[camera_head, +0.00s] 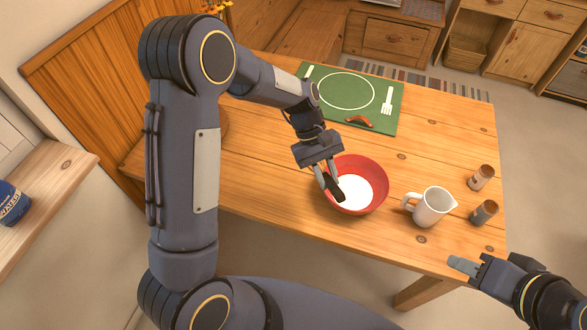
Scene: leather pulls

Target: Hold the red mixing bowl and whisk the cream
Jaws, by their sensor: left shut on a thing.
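The red mixing bowl (378,200) stands upright on the wooden table, with white cream (355,190) in it. My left gripper (329,184) is at the bowl's left rim, pointing down. It is shut on the rim, and a dark finger pad shows against the cream. My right gripper (464,266) is at the lower right, beyond the table's near edge and apart from the bowl. Its fingers overlap in the view, so whether they are open is unclear. I see no whisk.
A white jug (431,207) stands right of the bowl, with two small shakers (481,178) beside it. A green placemat (330,95) with a fork (387,101) and a curved reddish thing (360,121) lies behind. The table (450,135) is clear at the back right.

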